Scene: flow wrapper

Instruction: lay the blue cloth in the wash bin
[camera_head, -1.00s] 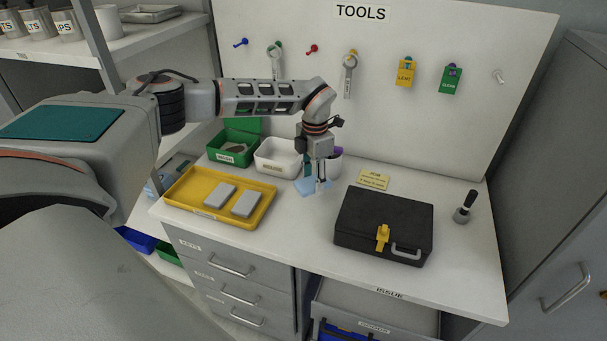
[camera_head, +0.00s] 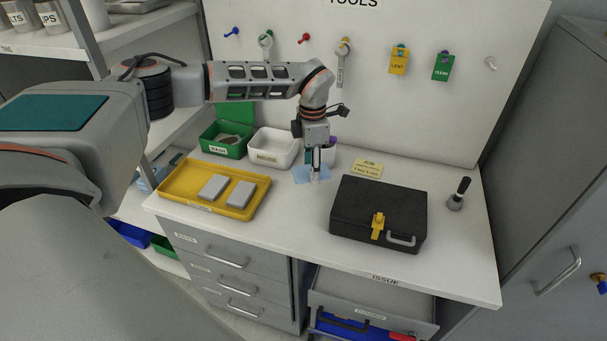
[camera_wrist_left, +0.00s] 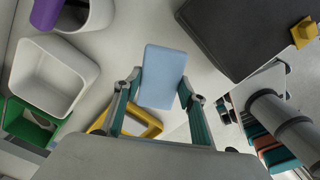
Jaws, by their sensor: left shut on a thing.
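The blue cloth (camera_head: 302,174) is a flat light-blue piece at my left gripper (camera_head: 316,176), over the bench between the white bin and the black case. My left gripper is shut on it. In the left wrist view the cloth (camera_wrist_left: 163,72) stretches out flat between and beyond the two fingers. I cannot tell whether its underside touches the bench. The wash bin (camera_head: 222,150) is the green open box with a label on its front, at the back left of the bench, left of the gripper. Something greyish lies inside it. My right gripper is not in view.
The white bin (camera_head: 273,149) stands between the wash bin and my gripper. A yellow tray (camera_head: 186,200) with two grey blocks lies in front. A black case (camera_head: 378,213) stands to the right. A cup with a purple item (camera_head: 330,148) is behind the gripper.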

